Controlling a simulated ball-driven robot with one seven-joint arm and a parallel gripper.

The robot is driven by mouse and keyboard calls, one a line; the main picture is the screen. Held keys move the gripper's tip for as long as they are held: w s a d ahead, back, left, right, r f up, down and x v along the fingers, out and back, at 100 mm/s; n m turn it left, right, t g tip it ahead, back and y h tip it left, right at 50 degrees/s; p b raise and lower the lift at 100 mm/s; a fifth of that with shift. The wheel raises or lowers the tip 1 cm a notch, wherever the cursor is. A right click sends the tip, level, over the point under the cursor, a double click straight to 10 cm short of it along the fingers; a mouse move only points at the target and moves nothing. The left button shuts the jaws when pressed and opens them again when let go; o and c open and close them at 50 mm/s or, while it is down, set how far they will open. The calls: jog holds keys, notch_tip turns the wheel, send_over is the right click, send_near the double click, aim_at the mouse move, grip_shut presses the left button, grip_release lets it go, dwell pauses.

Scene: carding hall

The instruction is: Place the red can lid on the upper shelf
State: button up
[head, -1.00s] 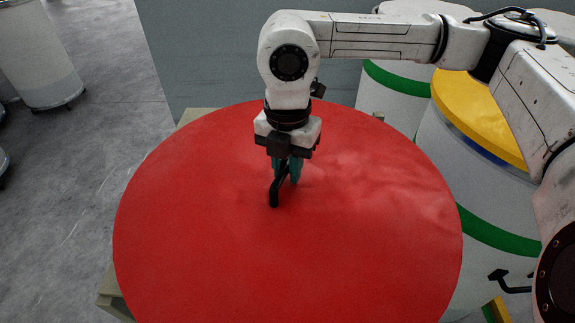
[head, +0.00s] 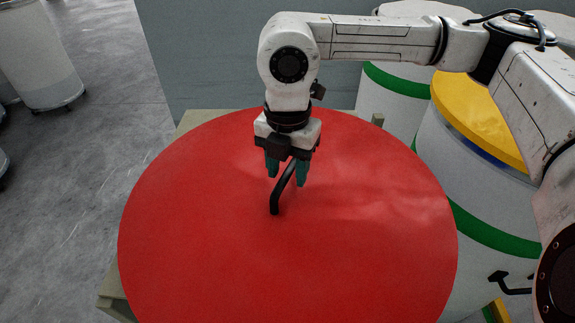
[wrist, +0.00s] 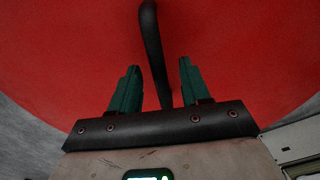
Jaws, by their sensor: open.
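The red can lid (head: 370,230) is a large round disc lying face up, with a black bar handle (head: 276,202) near its middle. It fills most of the wrist view (wrist: 60,60). My gripper (head: 287,177) is above the lid with its green fingers apart, one on each side of the handle. In the wrist view the handle (wrist: 152,40) runs between the open fingers (wrist: 158,70), with gaps on both sides. The lid lies over a beige shelf frame (head: 112,300), which shows only at its edges; most of it is hidden.
White cans with green bands (head: 480,215) stand at the right, one with a yellow lid (head: 470,110). A grey panel (head: 210,65) rises behind the shelf. Another white can (head: 38,60) stands on wheels at the far left. The grey floor (head: 90,160) at left is open.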

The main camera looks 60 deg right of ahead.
jog(key=shift+r+p, duration=0.5)
jog(key=shift+r, duration=0.2)
notch_tip(320, 180, up, 11)
jog(key=b, duration=0.2)
jog(key=shift+r, duration=0.2)
